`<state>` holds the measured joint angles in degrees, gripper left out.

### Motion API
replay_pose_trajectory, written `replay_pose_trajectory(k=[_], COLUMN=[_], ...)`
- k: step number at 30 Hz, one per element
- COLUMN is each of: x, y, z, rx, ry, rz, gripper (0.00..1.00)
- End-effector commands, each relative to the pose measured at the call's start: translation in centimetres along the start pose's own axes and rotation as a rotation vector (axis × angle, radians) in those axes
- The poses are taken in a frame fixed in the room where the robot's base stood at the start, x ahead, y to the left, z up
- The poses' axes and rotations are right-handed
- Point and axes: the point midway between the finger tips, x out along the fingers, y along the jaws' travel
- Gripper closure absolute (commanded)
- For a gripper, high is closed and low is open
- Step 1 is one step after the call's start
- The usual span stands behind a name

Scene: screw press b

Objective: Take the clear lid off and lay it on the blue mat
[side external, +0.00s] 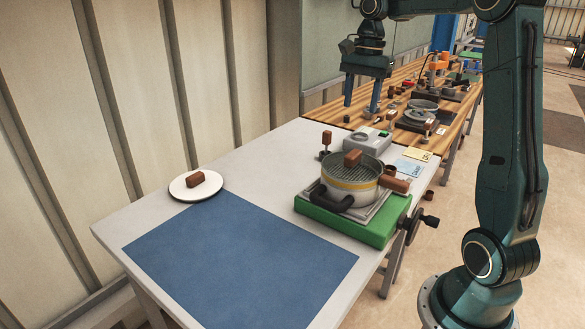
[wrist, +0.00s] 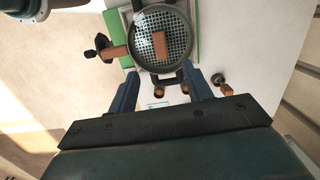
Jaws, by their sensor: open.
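A clear lid (side external: 370,171) with a brown block-shaped knob (side external: 352,158) sits on a pale pot with a yellow band (side external: 350,186). A dark grid shows through the lid (wrist: 176,28) in the wrist view. The pot stands on a green-based fixture (side external: 345,225). The blue mat (side external: 240,262) lies flat and bare at the front of the table. My gripper (side external: 360,106) is open and empty, with its blue fingers pointing down, above and behind the pot. In the wrist view the lid lies beyond the fingertips (wrist: 162,82), with its knob (wrist: 159,46) near the top centre.
A white disc (side external: 183,190) with a brown block on it lies at the mat's far left corner. A grey box (side external: 367,139) and a small brown-topped post (side external: 326,138) stand behind the pot. A brown handle (side external: 394,185) and a dark crank (side external: 428,220) stick out right.

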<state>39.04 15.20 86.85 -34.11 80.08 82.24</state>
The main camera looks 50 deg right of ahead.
Motion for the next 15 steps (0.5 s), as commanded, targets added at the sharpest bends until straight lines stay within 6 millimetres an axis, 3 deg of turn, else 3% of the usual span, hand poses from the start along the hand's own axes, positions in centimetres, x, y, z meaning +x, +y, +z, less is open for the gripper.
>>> replay_pose_trajectory(k=[4, 15], x=[0.20, 0.53], y=[-0.01, -0.04], z=[-1.05, -0.99], rx=[0.039, 0.041], ry=[-0.004, -0.006], rz=[0.010, 0.010], gripper=[0.50, 0.50])
